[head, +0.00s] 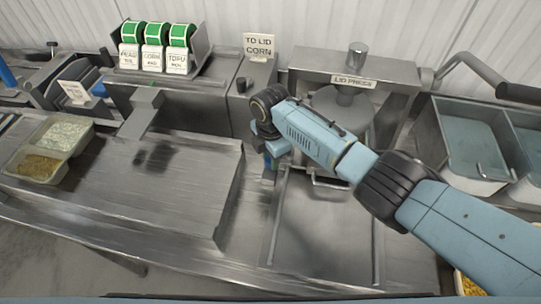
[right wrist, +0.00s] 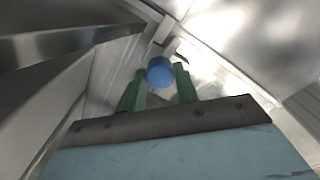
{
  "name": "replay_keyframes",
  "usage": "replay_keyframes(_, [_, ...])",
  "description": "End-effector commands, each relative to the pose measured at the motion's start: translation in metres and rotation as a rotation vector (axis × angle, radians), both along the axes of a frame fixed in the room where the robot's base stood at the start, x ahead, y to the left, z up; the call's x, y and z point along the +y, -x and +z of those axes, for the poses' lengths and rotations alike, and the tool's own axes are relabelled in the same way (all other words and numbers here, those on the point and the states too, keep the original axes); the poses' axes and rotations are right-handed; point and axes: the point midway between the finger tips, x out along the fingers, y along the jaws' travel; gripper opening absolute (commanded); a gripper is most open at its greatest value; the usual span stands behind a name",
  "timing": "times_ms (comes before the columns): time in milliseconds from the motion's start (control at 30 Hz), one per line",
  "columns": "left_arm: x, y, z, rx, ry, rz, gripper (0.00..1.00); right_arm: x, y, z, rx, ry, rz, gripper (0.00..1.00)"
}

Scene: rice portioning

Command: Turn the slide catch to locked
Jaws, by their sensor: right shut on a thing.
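A round blue knob (right wrist: 160,72), which I take to be the catch's handle, shows in the right wrist view at the end of a pale metal bar. The two green fingers of my right gripper (right wrist: 159,84) are on either side of it, shut on it. In the head view my right gripper (head: 270,165) points down at the left front of the lid press (head: 355,82). My own arm hides most of the catch there, so I cannot tell which way it is turned. My left gripper is not in view.
A raised steel plate (head: 190,190) lies to the left, with a filled two-part tray (head: 70,153) beyond it. Label rolls (head: 155,48) and a "To lid corn" sign (head: 258,45) stand behind. Steel bins (head: 475,145) are at right. A bare steel bed (head: 320,235) lies in front of the press.

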Motion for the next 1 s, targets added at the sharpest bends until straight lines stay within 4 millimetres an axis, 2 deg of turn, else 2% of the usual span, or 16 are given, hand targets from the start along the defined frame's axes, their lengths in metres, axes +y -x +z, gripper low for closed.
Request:
replay_keyframes(567, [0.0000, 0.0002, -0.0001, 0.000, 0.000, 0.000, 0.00, 0.0008, 0.0000, 0.0005, 0.000, -0.001, 0.035, 0.08])
replay_keyframes(600, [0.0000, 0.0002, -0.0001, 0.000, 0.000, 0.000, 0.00, 0.0008, 0.0000, 0.0005, 0.000, -0.001, 0.035, 0.33])
replay_keyframes(733, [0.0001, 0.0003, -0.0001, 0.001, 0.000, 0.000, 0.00, 0.0007, 0.0001, 0.0005, 0.000, -0.001, 0.034, 0.50])
replay_keyframes(1000, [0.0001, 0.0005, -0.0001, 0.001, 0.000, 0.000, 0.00, 0.0004, 0.0000, 0.0005, 0.000, -0.001, 0.033, 0.52])
